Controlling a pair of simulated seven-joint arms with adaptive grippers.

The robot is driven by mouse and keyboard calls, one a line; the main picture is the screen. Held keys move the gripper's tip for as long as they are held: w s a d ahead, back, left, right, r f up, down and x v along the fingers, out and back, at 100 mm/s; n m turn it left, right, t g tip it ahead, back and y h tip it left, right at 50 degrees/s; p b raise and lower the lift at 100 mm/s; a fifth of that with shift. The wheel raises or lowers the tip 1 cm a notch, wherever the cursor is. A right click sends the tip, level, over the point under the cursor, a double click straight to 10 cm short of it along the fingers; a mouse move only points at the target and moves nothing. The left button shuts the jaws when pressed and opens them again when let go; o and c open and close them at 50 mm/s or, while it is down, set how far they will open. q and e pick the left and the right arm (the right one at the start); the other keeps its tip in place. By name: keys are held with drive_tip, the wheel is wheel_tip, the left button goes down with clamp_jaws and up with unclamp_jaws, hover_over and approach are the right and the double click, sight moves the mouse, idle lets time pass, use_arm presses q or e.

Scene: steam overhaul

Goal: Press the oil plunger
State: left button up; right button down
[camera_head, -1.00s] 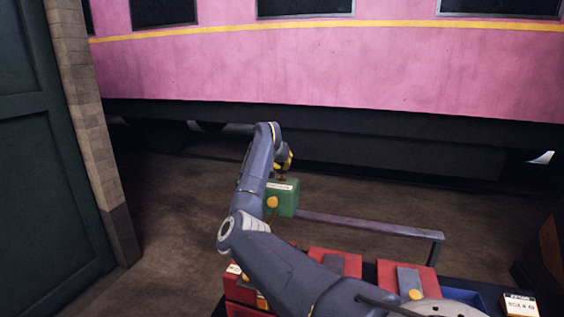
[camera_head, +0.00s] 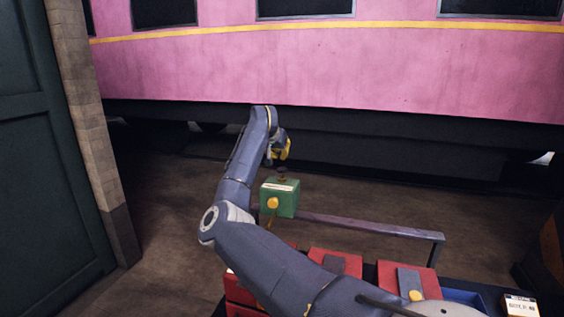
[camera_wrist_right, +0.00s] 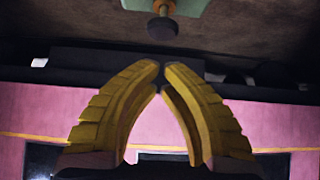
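The oil plunger is a dark round knob (camera_head: 282,171) on a short stem on top of a green box (camera_head: 283,203) with a white label and a yellow round part. My right gripper (camera_head: 284,153) has yellow fingers and is just above the knob, with a small gap. In the right wrist view the fingers (camera_wrist_right: 162,72) converge, their tips almost meeting, with nothing held. The knob (camera_wrist_right: 162,29) and the edge of the green box (camera_wrist_right: 190,6) are beyond the fingertips there, apart from them. My left gripper is out of view.
A metal rail (camera_head: 370,226) runs right from the green box. Red boxes (camera_head: 337,262) and a small white-labelled box (camera_head: 520,306) are along the bottom. A pink railway carriage (camera_head: 330,75) stands behind. A dark green door (camera_head: 45,170) is at left.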

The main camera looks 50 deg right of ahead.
drive_tip(key=shift+v, duration=2.8)
wheel_tip(320, 180, up, 3)
drive_tip(key=shift+w+f, duration=0.1)
drive_tip(key=shift+f, duration=0.05)
drive_tip(key=shift+d, duration=0.1)
hover_over(282, 168)
wheel_tip(282, 168, down, 7)
drive_tip(key=shift+f, duration=2.05)
drive_tip(key=shift+f, duration=0.1)
